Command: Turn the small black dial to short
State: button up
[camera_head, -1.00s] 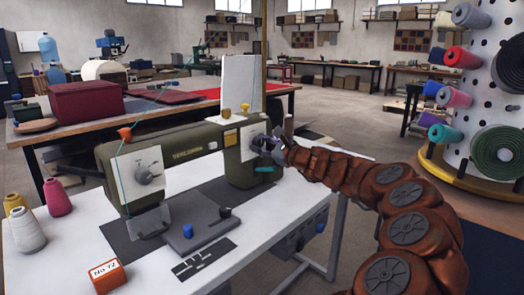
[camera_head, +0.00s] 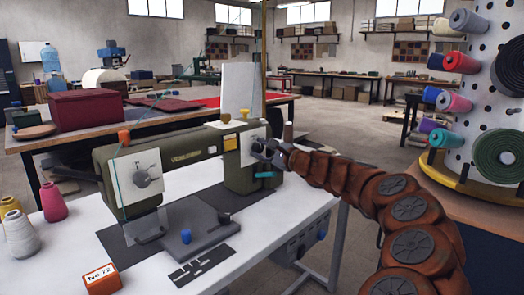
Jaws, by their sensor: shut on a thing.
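The olive-green sewing machine (camera_head: 190,152) stands on a white table. A white panel (camera_head: 251,134) sits on its right end, and the small black dial there is mostly hidden behind my gripper. My gripper (camera_head: 263,148) comes in from the right against this panel and is shut on the dial. The dial's pointer and any lettering are too small or covered to read. A larger grey dial (camera_head: 146,178) on another white panel at the machine's left end is apart from my gripper.
A teal lever (camera_head: 264,175) sticks out just below my gripper. Thread cones (camera_head: 21,236) and an orange box (camera_head: 101,279) stand at the table's left. A fabric-roll rack (camera_head: 480,95) stands at the right.

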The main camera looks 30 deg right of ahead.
jog(key=shift+f, duration=0.1)
jog(key=o, duration=1.2)
jog(key=shift+c, duration=0.2)
jog(key=v, duration=1.2)
